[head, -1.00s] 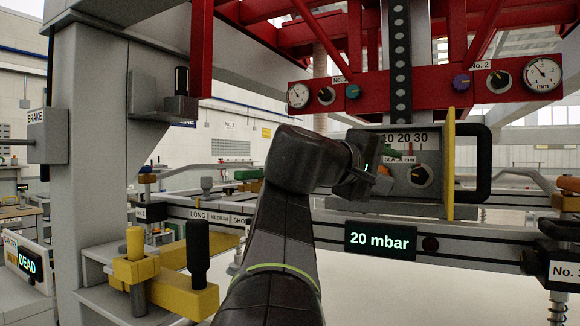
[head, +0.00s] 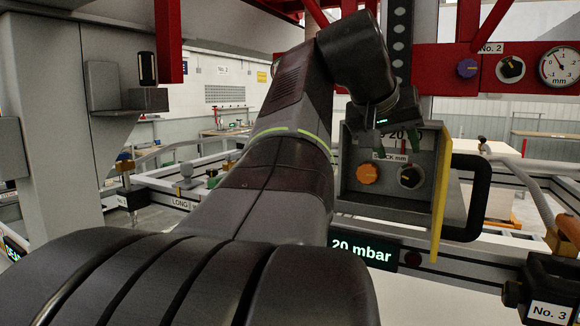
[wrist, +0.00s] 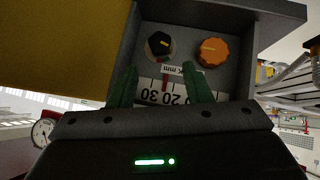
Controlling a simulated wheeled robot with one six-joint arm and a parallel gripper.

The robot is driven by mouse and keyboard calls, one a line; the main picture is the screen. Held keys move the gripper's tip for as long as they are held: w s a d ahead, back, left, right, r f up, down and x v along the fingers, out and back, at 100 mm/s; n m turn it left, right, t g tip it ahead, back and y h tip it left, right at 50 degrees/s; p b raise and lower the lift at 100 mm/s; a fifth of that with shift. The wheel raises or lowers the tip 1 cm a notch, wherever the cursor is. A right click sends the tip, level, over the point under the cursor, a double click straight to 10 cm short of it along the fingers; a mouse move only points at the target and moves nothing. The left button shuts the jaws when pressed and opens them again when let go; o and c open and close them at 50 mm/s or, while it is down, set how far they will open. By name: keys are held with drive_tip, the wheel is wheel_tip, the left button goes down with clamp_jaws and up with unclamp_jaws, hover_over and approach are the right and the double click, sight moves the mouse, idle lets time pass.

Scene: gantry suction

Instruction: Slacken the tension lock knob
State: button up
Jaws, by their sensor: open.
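A grey box with a slack scale in mm (head: 388,205) carries an orange knob (head: 368,174) and a black knob with a yellow pointer (head: 410,177). No label I can read says which is the tension lock knob. The orange knob also shows in the wrist view (wrist: 211,52), with the black knob (wrist: 159,44) to its left. My gripper (head: 386,138) is above both knobs, in front of the scale. In the wrist view its green fingers (wrist: 160,67) are apart and empty, with the knobs beyond the tips. The fingers partly hide the scale.
A yellow plate (head: 441,200) and a black handle (head: 482,190) stand right of the box. A display (head: 362,249) reading 20 mbar is below it.

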sight(409, 176)
drive_tip(key=x, duration=1)
drive_tip(key=shift+d+f, duration=0.1)
drive_tip(key=c, duration=0.7)
